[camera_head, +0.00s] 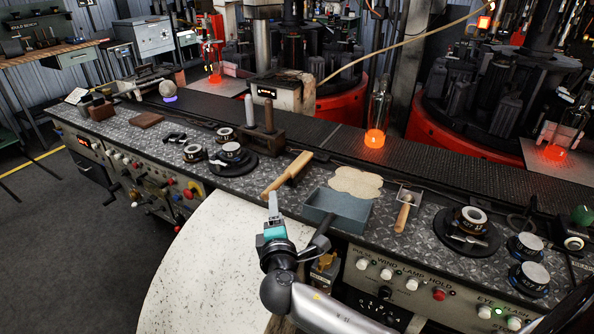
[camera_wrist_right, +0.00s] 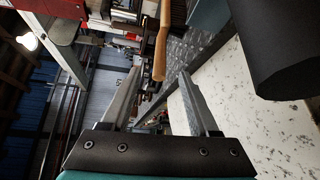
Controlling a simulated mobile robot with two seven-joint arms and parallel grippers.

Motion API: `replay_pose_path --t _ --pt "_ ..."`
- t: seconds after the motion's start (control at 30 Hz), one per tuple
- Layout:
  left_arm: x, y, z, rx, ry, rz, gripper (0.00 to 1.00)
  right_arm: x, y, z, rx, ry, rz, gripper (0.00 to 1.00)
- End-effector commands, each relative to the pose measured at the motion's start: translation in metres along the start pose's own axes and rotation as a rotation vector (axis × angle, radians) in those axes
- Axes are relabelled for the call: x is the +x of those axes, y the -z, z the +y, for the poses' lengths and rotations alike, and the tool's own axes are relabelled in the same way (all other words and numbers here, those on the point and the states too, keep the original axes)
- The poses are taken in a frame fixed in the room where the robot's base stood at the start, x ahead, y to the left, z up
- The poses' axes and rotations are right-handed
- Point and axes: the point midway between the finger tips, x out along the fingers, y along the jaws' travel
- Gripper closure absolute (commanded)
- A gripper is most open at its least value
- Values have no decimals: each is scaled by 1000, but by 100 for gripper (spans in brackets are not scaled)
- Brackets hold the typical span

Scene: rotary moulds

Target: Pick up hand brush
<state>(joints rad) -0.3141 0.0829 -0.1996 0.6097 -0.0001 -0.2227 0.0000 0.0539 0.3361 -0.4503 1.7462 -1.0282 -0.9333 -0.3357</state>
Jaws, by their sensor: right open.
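The hand brush (camera_head: 287,175) lies on the metal-plated bench top, its wooden handle pointing toward the front left. In the right wrist view its wooden handle (camera_wrist_right: 161,45) and dark bristles (camera_wrist_right: 179,30) show at the top, beyond the fingertips. My right gripper (camera_head: 271,204) is just in front of the handle end, over the bench's front edge. In the wrist view the right gripper (camera_wrist_right: 159,75) is open, with nothing between its two fingers. The handle end appears roughly in line with the gap. My left gripper is not in view.
A blue-grey tray (camera_head: 347,222) stands right of the brush, with a flat tan piece (camera_head: 356,182) behind it. A wooden-handled tool (camera_head: 404,214) lies further right. A dark block with upright pegs (camera_head: 266,140) stands behind the brush. Glowing glass (camera_head: 376,136) stands beyond.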

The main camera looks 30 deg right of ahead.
Motion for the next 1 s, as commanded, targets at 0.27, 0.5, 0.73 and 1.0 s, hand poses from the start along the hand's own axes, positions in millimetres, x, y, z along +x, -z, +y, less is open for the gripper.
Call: replay_pose_path --t 0.27,0.5,0.73,1.0 --pt "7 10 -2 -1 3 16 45 42 0 0 0 0 -1 39" --pt "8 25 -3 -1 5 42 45 55 0 0 0 0 0 39" --pt "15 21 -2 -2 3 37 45 85 0 0 0 0 0 39" --pt "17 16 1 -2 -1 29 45 99 0 0 0 2 1 39"
